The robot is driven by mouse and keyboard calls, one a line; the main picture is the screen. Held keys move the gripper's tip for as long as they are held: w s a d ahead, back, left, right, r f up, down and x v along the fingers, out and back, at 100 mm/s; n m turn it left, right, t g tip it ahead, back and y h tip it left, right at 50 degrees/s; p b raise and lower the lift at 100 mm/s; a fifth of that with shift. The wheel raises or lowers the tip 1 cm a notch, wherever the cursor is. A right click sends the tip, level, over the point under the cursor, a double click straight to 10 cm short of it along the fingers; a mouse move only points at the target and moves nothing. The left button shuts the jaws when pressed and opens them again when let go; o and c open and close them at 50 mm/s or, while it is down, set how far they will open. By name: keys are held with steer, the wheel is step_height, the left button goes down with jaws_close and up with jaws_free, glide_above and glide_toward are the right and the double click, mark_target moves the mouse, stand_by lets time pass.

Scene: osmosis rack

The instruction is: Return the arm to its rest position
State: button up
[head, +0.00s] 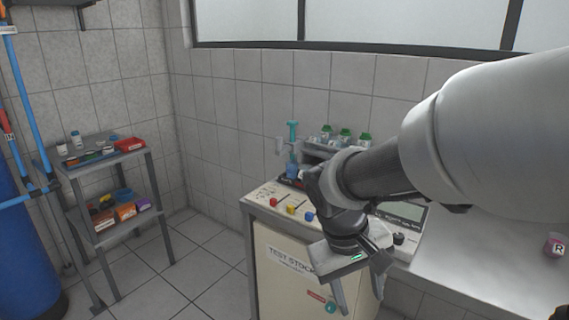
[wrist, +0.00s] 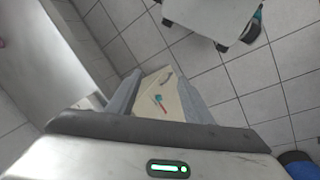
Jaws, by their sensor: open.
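My arm reaches in from the right in the head view and bends down at the wrist. My gripper (head: 356,297) hangs in front of the cream test stock cabinet (head: 283,290), with its fingers pointing down. In the wrist view my gripper (wrist: 158,92) shows two grey fingers spread well apart with nothing held between them. Whether the fingers touch the cabinet cannot be told.
Bottles with green caps (head: 345,136) and a teal-topped device (head: 292,140) stand on the counter behind my wrist. A pale worktop (head: 480,265) with a small cup marked R (head: 554,245) lies right. A grey shelf (head: 112,205) stands left. The tiled floor (head: 195,262) between is clear.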

steer(key=s+r+m+t+y, duration=0.3)
steer(key=s+r+t, duration=0.2)
steer(key=s+r, duration=0.35)
step_height(320, 180, up, 19)
steer(key=p, duration=1.9)
steer(key=shift+d+r, duration=0.15)
steer(key=shift+w, duration=0.1)
